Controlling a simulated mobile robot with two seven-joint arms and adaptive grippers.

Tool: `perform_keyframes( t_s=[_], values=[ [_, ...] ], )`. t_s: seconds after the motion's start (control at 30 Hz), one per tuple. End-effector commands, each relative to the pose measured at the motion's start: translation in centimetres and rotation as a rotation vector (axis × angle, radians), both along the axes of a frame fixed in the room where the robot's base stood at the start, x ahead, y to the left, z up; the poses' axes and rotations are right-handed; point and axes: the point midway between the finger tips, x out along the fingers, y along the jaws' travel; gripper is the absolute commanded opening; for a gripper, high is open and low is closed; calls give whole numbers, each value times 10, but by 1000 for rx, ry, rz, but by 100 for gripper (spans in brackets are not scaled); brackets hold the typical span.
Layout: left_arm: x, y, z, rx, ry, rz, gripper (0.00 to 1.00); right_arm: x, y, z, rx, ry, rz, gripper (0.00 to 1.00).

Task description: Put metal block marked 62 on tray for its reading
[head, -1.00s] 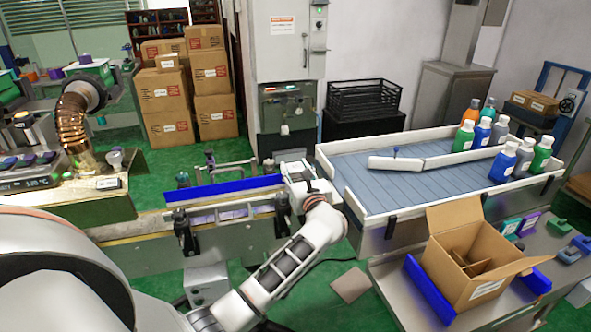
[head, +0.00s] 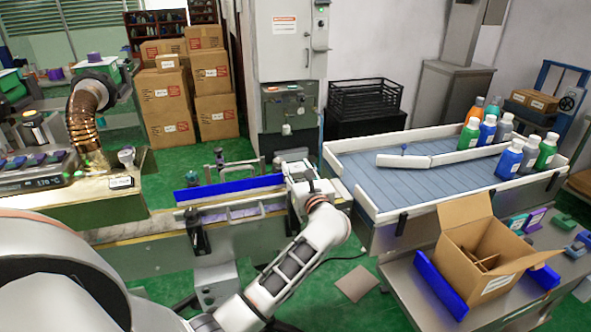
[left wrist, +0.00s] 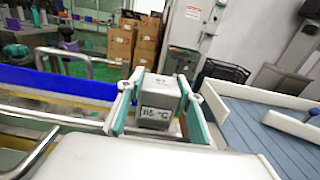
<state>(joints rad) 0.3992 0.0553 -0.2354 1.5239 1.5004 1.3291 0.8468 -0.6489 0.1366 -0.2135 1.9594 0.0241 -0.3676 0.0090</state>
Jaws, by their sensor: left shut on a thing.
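My left gripper (head: 300,172) is over the right end of the conveyor with the blue side rail. In the left wrist view the gripper (left wrist: 158,108) has its teal-lined fingers closed on a grey metal block (left wrist: 160,92). The block's front label seems to read 115 °C; a smaller mark on its top is too small to read surely. The block is hidden behind the gripper in the head view. I cannot pick out a block marked 62 or a reading tray for certain. My right gripper is not in view.
A heater unit (head: 38,177) with a display near 178 °C and several coloured pieces stands at left. The blue rail (head: 230,188) runs left of my gripper. At right are a grey conveyor table (head: 390,185), several bottles and an open carton (head: 478,255).

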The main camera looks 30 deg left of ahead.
Motion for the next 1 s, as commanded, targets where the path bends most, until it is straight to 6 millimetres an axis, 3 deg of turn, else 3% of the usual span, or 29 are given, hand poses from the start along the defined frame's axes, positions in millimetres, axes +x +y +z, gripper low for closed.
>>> perform_keyframes(
  t_s=[0.2,0.23,0.3,0.7,1.0],
  values=[
    [-3,8,-1,4,2,14,1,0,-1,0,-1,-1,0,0],
    [-3,8,-1,4,2,15,43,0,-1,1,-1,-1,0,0],
    [-3,9,-1,4,2,15,55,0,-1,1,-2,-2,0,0],
    [-6,6,-1,5,3,16,55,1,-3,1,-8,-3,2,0],
    [-36,-38,-2,-1,2,6,55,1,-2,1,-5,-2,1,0]
  ],
)
